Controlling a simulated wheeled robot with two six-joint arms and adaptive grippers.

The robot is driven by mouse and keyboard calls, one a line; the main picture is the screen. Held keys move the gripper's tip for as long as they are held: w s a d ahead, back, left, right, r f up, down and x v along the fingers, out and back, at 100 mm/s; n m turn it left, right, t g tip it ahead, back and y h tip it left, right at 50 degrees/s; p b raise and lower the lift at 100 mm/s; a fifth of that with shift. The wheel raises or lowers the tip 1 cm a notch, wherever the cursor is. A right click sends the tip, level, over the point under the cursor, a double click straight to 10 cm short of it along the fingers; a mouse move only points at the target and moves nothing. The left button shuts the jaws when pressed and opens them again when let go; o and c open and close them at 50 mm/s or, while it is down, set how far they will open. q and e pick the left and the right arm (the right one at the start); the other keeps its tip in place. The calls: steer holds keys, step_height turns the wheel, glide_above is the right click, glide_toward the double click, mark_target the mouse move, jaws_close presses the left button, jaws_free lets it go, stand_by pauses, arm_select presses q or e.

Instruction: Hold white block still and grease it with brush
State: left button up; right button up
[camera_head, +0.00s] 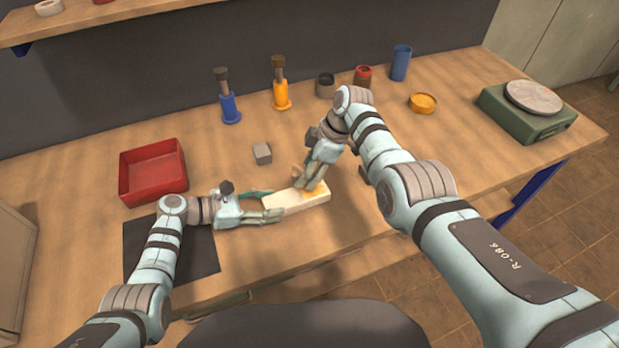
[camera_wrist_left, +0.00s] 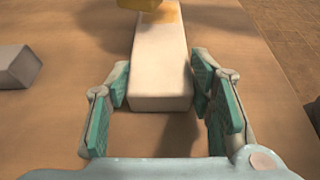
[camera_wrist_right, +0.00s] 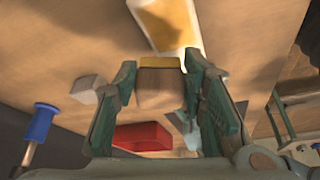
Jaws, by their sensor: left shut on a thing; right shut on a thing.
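The white block (camera_head: 290,202) lies on the table near the front middle, with a yellow-orange patch on its upper side at the far end. My left gripper (camera_wrist_left: 160,78) is shut on the near end of the white block (camera_wrist_left: 160,55), one finger along each side. My right gripper (camera_wrist_right: 160,72) is shut on the brush (camera_wrist_right: 160,90), a wooden piece with a yellow edge. In the left wrist view the brush (camera_wrist_left: 140,4) is cut off by the top edge, by the patch. In the head view my right fingers mostly hide it. I cannot tell whether it touches the block.
A grey block (camera_head: 262,153) stands behind the white block. A red tray (camera_head: 153,172) and a dark mat (camera_head: 200,252) are at left. A green scale (camera_head: 527,115) is far right.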

steer(key=shift+r, duration=2.9)
arm_select(q)
steer(key=o, duration=1.5)
arm_select(e)
steer(key=shift+s, duration=0.1)
arm_select(q)
steer(key=shift+a, duration=0.1)
steer(key=v, duration=1.2)
steer(key=shift+f, duration=0.1)
